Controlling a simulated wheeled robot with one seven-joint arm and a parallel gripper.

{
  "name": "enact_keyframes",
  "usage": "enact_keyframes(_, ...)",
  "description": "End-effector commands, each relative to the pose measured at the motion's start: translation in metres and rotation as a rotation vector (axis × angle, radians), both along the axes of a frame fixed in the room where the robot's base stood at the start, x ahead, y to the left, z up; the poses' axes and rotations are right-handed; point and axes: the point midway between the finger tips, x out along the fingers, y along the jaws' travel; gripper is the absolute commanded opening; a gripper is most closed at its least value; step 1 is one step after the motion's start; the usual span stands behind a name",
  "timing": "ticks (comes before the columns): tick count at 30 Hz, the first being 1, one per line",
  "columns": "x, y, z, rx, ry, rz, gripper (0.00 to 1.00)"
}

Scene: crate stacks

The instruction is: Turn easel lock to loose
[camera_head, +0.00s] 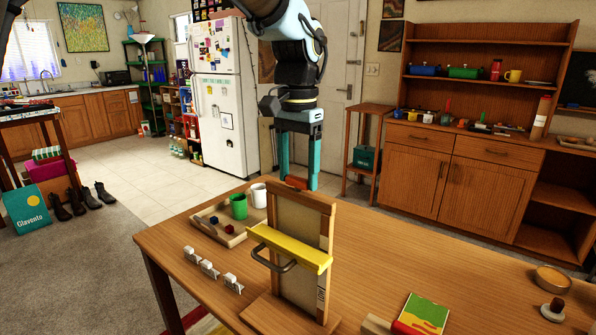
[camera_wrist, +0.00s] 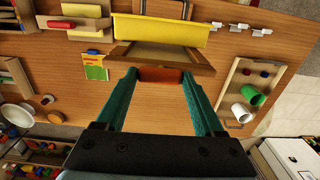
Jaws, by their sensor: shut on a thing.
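The wooden easel (camera_head: 318,225) stands upright on the table, with a yellow bar (camera_head: 290,247) and a dark grey handle (camera_head: 270,257) across its front. The orange-red easel lock (camera_head: 296,183) is at the easel's top edge. It also shows in the wrist view (camera_wrist: 163,75), lying crosswise between my fingertips. My gripper (camera_head: 299,178) points down from above, its two teal fingers shut on the lock, one at each end. In the wrist view my gripper (camera_wrist: 160,76) sits just behind the easel's top board. The lock's underside is hidden.
A wooden tray (camera_head: 228,237) left of the easel holds small blocks, with a green mug (camera_head: 239,206) and a white mug (camera_head: 258,195) at it. White clips (camera_head: 209,269) line the table's left side. A yellow-green booklet (camera_head: 425,313) lies at the right front.

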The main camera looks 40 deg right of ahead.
Motion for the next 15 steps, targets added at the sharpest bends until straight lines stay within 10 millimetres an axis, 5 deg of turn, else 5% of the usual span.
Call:
enact_keyframes(2, 0.0002, 0.0001, 0.0001, 0.000, 0.001, 0.003, 0.14)
enact_keyframes(3, 0.0002, 0.0001, 0.0001, 0.000, 0.001, 0.003, 0.74)
enact_keyframes(10, 0.0001, 0.0000, 0.0001, 0.000, 0.001, 0.001, 1.00)
enact_keyframes(15, 0.0001, 0.0000, 0.0001, 0.000, 0.000, 0.001, 1.00)
